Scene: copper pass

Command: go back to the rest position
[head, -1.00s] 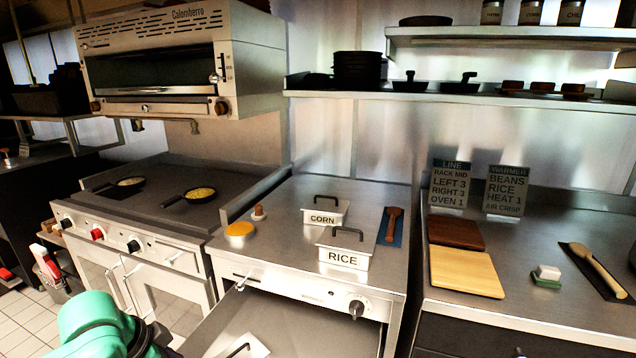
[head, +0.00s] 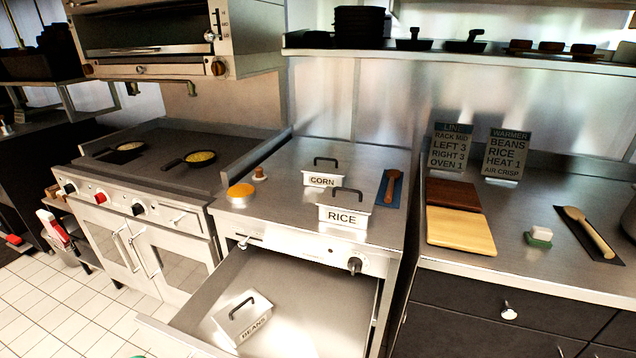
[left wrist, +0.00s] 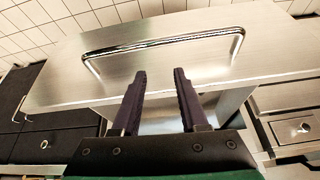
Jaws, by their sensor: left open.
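My left gripper (left wrist: 158,100) shows in the left wrist view, its two dark fingers apart with nothing between them. A metal bar handle (left wrist: 165,44) on a steel drawer front (left wrist: 190,75) lies beyond the fingertips, and the fingers are not around it. In the head view only a bit of green of my left arm shows at the bottom edge. The warmer drawer (head: 290,290) is pulled open with a lidded BEANS pan (head: 243,316) inside. My right gripper is in neither view.
The CORN pan (head: 322,180) and RICE pan (head: 343,215) stand on the warmer top. Two small pans (head: 200,157) sit on the griddle at left. Cutting boards (head: 460,230) lie on the right counter. The open drawer juts out over the floor (head: 60,310).

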